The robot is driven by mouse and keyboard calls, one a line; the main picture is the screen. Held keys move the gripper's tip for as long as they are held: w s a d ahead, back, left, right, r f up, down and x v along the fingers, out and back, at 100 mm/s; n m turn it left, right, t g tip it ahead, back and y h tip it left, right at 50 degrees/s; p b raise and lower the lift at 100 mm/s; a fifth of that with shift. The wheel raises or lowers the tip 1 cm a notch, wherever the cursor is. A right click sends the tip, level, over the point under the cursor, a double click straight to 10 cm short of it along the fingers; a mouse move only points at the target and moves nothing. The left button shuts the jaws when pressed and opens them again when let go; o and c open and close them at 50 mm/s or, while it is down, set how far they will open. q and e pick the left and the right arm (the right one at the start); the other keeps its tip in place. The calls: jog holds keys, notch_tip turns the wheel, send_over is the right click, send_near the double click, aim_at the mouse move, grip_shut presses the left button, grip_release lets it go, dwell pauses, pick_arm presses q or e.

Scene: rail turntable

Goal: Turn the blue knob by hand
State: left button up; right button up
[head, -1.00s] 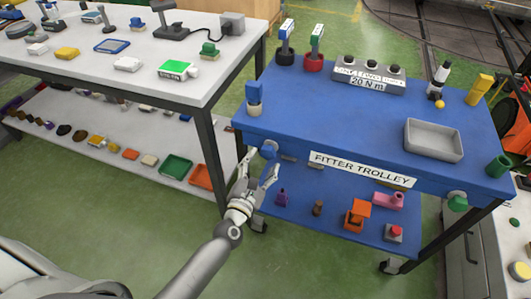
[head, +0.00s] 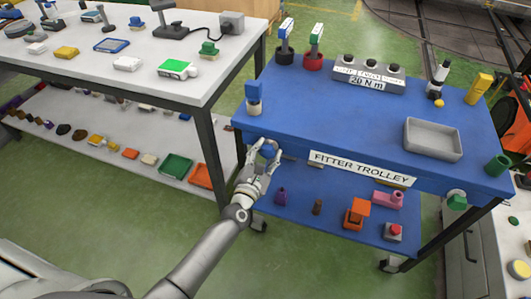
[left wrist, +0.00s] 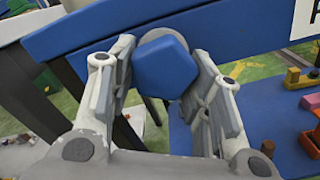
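The blue knob (left wrist: 163,66) is a faceted block on a grey round base at the front edge of the blue fitter trolley (head: 350,135). In the left wrist view it sits between the two fingers of my left gripper (left wrist: 165,72). The fingers stand open on either side of the knob, close to its sides; I cannot tell whether either touches it. In the head view the left gripper (head: 265,152) is at the trolley's left front edge and largely hides the knob. My right gripper is not in view.
A green knob (head: 457,200) is at the trolley's right front. The label (head: 362,168) is right of my gripper. A grey tray (head: 433,139) and a blue-topped item (head: 254,95) stand on top. The lower shelf (head: 335,212) holds several small items. A white workbench (head: 130,45) stands left.

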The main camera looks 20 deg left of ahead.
pick_arm(q)
jog(key=shift+c, duration=0.3)
jog(key=m, duration=0.2)
jog(key=m+p, duration=0.1)
jog(key=m, duration=0.1)
jog(key=shift+a+r+m, duration=0.15)
jog(key=shift+r+m, duration=0.05)
jog(key=shift+m, duration=0.2)
jog(key=m, duration=0.2)
jog(key=m+p, duration=0.1)
jog(key=m, duration=0.1)
jog(key=shift+a+r+m, duration=0.1)
jog(key=shift+r+m, duration=0.1)
jog(key=shift+m, duration=0.1)
jog(key=m, duration=0.1)
jog(key=m+p, duration=0.1)
jog(key=m, duration=0.1)
jog(key=m+p, duration=0.1)
jog(key=m, duration=0.1)
jog(key=shift+r, duration=0.25)
jog(key=shift+r+m+p, duration=0.15)
jog(key=shift+m+p, duration=0.75)
jog(key=shift+m, duration=1.5)
jog(key=o, duration=0.9)
